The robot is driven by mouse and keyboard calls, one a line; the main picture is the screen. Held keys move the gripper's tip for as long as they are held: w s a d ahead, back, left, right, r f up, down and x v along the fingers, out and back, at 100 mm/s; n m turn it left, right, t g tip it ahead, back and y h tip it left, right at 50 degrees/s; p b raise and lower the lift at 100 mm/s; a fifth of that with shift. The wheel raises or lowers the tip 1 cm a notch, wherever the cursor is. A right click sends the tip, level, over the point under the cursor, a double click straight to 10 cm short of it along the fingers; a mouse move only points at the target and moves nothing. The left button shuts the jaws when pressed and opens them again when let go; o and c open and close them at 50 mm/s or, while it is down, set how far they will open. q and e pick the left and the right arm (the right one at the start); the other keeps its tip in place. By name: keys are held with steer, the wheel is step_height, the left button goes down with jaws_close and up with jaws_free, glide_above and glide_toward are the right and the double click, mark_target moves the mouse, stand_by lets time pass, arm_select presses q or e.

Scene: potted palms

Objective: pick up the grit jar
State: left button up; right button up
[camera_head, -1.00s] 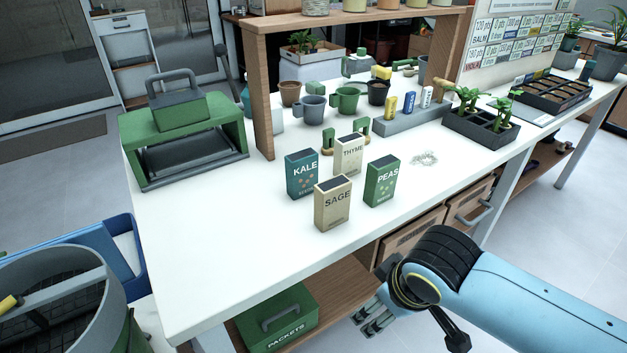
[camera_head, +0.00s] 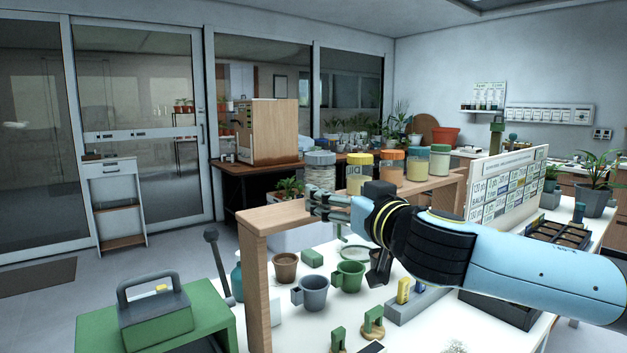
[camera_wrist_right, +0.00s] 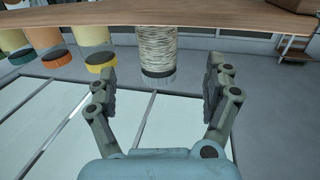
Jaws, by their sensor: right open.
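The grit jar (camera_head: 320,174), a speckled grey-and-cream jar with a grey lid, stands at the left of the row on the wooden shelf (camera_head: 273,216). In the wrist view the right gripper (camera_wrist_right: 162,68) has clear space on both sides of the jar. My left gripper is out of view.
Jars with yellow (camera_head: 359,174), orange (camera_head: 391,166) and green (camera_head: 439,160) lids stand right of the grit jar. Mugs (camera_head: 314,294) and pots stand under the shelf.

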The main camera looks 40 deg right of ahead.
mark_target(327, 185)
steer(key=x, duration=0.4)
steer(key=shift+w, duration=0.2)
steer(key=x, duration=0.1)
steer(key=p+x, duration=0.1)
steer(key=x, duration=0.2)
steer(key=shift+w+d+r+p, duration=0.1)
steer(key=shift+w+d+p, duration=0.1)
steer(key=shift+d+p, duration=0.15)
steer(key=shift+w, duration=0.25)
steer(key=shift+s, duration=0.1)
steer(key=c, duration=1.3)
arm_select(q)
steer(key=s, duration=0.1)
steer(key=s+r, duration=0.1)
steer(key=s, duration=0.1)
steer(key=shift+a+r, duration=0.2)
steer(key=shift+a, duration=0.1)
arm_select(e)
steer(key=shift+c, duration=0.3)
